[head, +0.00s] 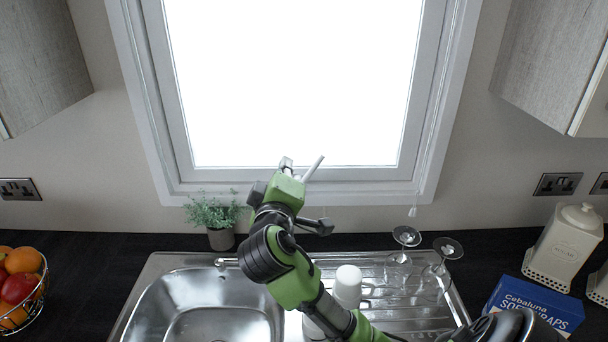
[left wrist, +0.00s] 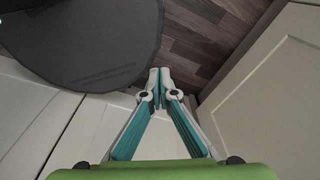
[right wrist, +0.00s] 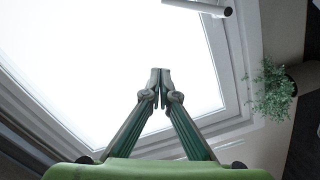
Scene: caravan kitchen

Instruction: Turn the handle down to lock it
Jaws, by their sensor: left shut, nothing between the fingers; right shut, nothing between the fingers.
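The white window handle (head: 314,168) is at the bottom middle of the window frame (head: 420,185). In the head view its lever slants up to the right. My right gripper (head: 286,163) is just left of the handle and partly hidden by its own wrist. In the right wrist view the handle (right wrist: 198,6) lies at the top edge, apart from the shut, empty fingertips (right wrist: 160,75) that point at the bright pane. My left gripper (left wrist: 160,75) is shut and empty, low in front of pale cabinet doors, and is not in the head view.
A potted plant (head: 213,217) stands on the counter left of my right arm. Below are a steel sink (head: 190,300), white cups (head: 348,282) and upturned glasses (head: 440,262) on the drainer. A fruit basket (head: 35,300), canister (head: 566,245) and blue box (head: 535,305) stand at the sides.

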